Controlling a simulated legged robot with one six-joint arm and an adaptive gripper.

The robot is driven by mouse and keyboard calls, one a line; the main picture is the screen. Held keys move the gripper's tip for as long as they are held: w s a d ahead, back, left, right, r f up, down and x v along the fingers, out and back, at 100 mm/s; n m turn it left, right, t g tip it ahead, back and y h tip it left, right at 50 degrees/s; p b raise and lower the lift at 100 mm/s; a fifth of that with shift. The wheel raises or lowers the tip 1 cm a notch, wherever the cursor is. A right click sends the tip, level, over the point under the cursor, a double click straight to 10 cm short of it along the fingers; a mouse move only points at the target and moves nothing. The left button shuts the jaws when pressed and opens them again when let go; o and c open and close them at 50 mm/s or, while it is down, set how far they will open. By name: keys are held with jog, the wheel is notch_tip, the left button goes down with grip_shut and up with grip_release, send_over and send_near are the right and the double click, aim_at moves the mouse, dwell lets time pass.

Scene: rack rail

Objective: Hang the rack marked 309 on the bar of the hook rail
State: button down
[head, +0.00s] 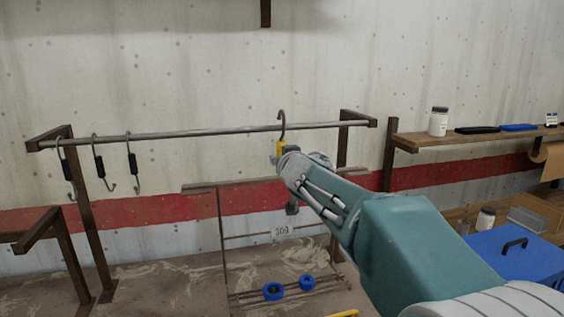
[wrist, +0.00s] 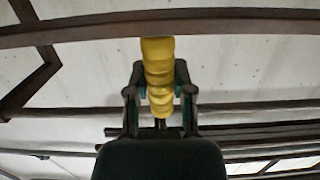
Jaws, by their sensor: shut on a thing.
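The rack marked 309 (head: 222,240) has a dark frame, a white number plate (head: 283,231) and a yellow grip (head: 279,147) below a dark hook (head: 281,116). My gripper (head: 284,154) is shut on the yellow grip, which also shows between its fingers in the wrist view (wrist: 158,72). The rack hangs below my gripper, partly hidden by my arm. The hook rail's grey bar (head: 220,132) runs across the head view. The hook's curl shows above the bar, and its stem crosses the bar near the right end. I cannot tell whether it rests on it.
Several hooks with black grips hang at the bar's left end, including one hook (head: 133,165). Two blue rings, one ring (head: 273,291) and another ring (head: 306,283), sit low on the rack. A shelf (head: 470,138) and a blue box (head: 500,258) stand right.

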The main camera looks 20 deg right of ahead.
jog(key=shift+w+r, duration=0.1)
jog(key=shift+w, duration=0.2)
dwell(0.4)
jog(key=shift+w, duration=1.05)
